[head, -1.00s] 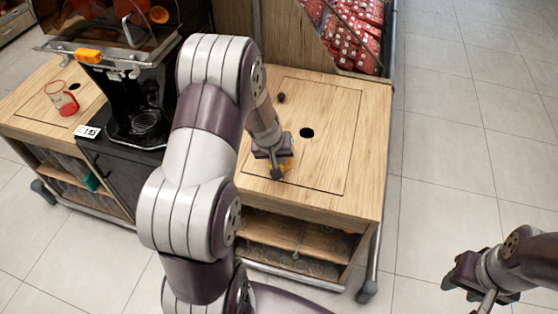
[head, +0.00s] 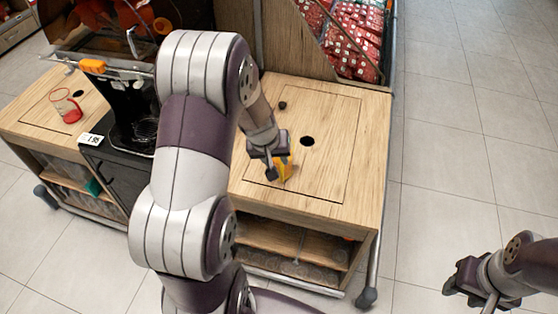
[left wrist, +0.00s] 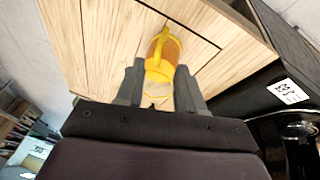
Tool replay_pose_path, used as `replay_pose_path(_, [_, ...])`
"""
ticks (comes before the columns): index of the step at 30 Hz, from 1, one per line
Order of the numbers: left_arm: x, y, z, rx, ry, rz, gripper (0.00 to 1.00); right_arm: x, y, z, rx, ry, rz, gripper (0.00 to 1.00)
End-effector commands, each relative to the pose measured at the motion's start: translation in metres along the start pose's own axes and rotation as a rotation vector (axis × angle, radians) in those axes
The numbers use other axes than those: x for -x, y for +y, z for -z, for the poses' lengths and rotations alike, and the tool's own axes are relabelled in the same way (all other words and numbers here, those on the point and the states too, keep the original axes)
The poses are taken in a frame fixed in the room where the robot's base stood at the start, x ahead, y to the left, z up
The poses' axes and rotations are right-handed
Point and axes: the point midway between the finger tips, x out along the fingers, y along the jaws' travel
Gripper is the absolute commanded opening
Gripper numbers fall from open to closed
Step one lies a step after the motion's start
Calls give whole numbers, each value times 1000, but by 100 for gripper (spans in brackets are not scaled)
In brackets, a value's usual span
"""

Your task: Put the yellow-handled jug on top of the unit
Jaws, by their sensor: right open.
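The yellow-handled jug (head: 284,170) is at the front part of the right wooden top of the unit (head: 345,180), partly hidden by my left gripper (head: 271,168). In the left wrist view the jug (left wrist: 163,48) sits between the two fingers of the left gripper (left wrist: 160,88), which close against its sides. Its yellow handle points away from the wrist. I cannot tell whether its base touches the wood. My right gripper (head: 465,287) is open and empty at the lower right, over the floor, away from the unit.
A red-handled jug (head: 66,107) stands on the left wooden top. The black juicer (head: 132,110) stands between the tops. A dark hole (head: 307,141) and small dark knob (head: 282,105) are in the right top. Red packages (head: 345,40) lie behind. Floor is clear to the right.

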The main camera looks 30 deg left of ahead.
Motion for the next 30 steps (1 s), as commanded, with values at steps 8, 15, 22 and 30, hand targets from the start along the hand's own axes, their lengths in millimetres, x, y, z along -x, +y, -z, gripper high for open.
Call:
replay_pose_path(8, [56, 0, 0, 0, 1, 0, 37, 13, 0, 2, 0, 0, 0, 43])
replay_pose_path(15, [89, 48, -105, -360, -162, 35, 37, 13, 0, 2, 0, 0, 0, 43])
replay_pose_path(22, [100, 47, -150, -521, -220, 68, 37, 13, 0, 2, 0, 0, 0, 43])
replay_pose_path(30, [132, 53, -140, -517, -218, 67, 37, 47, 0, 6, 0, 0, 0, 43])
